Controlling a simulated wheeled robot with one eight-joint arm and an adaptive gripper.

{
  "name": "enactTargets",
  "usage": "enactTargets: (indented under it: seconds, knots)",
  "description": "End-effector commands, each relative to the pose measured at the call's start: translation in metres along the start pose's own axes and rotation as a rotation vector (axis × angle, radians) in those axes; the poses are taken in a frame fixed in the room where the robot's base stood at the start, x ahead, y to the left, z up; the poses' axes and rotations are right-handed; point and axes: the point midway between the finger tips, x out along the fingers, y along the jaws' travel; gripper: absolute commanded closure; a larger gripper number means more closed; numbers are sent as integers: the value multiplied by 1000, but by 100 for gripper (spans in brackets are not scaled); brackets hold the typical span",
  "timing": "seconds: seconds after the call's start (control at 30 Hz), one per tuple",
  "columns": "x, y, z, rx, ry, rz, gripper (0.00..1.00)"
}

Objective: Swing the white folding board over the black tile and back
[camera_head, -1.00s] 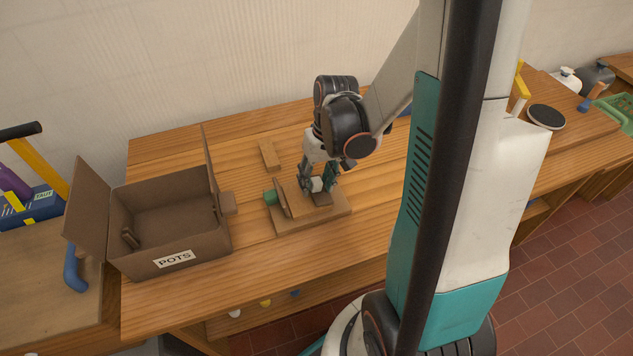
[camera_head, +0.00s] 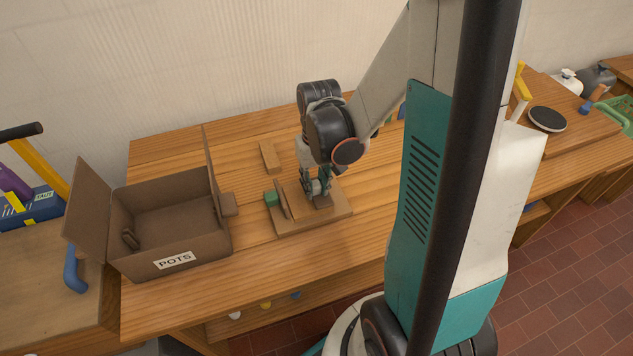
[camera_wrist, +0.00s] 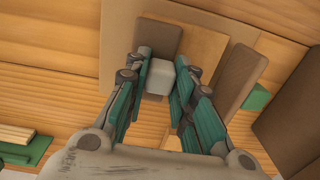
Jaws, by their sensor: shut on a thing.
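My gripper (camera_head: 317,188) is over a flat wooden base (camera_head: 338,213) on the workbench. Its green-padded fingers, also in the wrist view (camera_wrist: 168,75), are shut on a pale grey block (camera_wrist: 160,76). The block is beside a dark brown piece (camera_wrist: 158,38) on the base. A brown board (camera_wrist: 241,78) stands to the right of the fingers in the wrist view, with a green block (camera_wrist: 258,98) behind it. The fingers mostly hide the pale block in the head view. I cannot make out a white folding board or a square black tile.
An open cardboard box (camera_head: 170,241) labelled POTS stands left of the base, flaps raised. A small wooden block (camera_head: 269,156) lies behind the base. A round black disc (camera_head: 547,119) lies on the right-hand bench. The bench front is clear.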

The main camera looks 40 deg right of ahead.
Motion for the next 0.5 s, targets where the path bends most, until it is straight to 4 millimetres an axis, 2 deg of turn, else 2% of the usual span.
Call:
enactTargets:
  seconds: [0.23, 0.27, 0.33, 0.5]
  knots:
    - [0, 0, 0, 1, 1, 1, 100]
    - [0, 0, 0, 1, 1, 1, 72]
    - [0, 0, 0, 1, 1, 1, 57]
    - [0, 0, 0, 0, 1, 1, 57]
